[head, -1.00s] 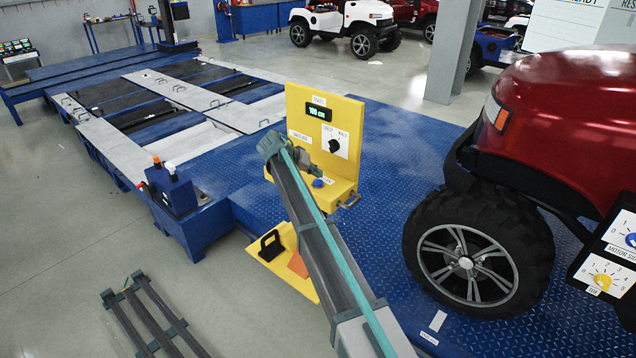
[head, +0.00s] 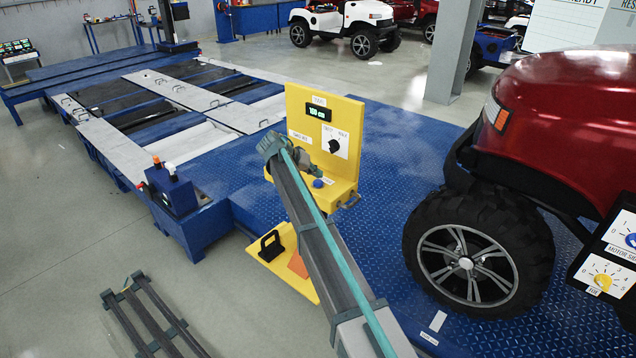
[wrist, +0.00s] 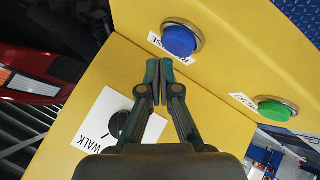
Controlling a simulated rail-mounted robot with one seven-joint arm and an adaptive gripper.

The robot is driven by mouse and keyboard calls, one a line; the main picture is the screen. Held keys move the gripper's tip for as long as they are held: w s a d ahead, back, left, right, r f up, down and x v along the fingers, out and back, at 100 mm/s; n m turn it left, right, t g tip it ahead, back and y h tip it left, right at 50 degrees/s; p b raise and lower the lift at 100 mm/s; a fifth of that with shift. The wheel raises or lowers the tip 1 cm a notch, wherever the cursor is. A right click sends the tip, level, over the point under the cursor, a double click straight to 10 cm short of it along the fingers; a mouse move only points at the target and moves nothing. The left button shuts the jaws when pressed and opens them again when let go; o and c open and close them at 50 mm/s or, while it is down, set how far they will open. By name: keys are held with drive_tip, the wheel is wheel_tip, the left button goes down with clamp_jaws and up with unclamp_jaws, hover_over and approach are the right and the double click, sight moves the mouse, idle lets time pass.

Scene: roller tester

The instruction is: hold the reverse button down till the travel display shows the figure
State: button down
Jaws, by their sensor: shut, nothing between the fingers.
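The yellow control stand (head: 295,110) carries a lit travel display (head: 318,112) that seems to read 100 cm, in small digits. A blue button (head: 318,183) sits on its lower ledge, and it also shows in the wrist view (wrist: 181,40) with a white label beside it. A green button (wrist: 275,110) sits farther right in the wrist view, its label too small to read surely. My gripper (wrist: 158,68) is shut and empty, its tips over the yellow panel beside the blue button, apparently touching neither button. In the head view my arm hides the green button.
A black selector knob (head: 333,146) on a white plate, with WALK legible in the wrist view, is near my fingers. The red vehicle (head: 575,110) stands to the right on the blue deck (head: 400,130). A small blue box (head: 172,190) stands left.

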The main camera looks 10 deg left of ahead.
sight(317, 182)
drive_tip(key=shift+f, duration=0.15)
drive_tip(key=shift+f+b, duration=0.3)
drive_tip(key=shift+b, duration=0.05)
drive_tip(key=shift+f+b, duration=0.3)
drive_tip(key=shift+f, duration=0.15)
idle(0.6)
drive_tip(key=shift+r, duration=0.15)
idle(1.5)
drive_tip(key=shift+r, duration=0.75)
drive_tip(key=shift+r+p, duration=0.75)
drive_tip(key=shift+r, duration=1.8)
drive_tip(key=shift+f, duration=0.1)
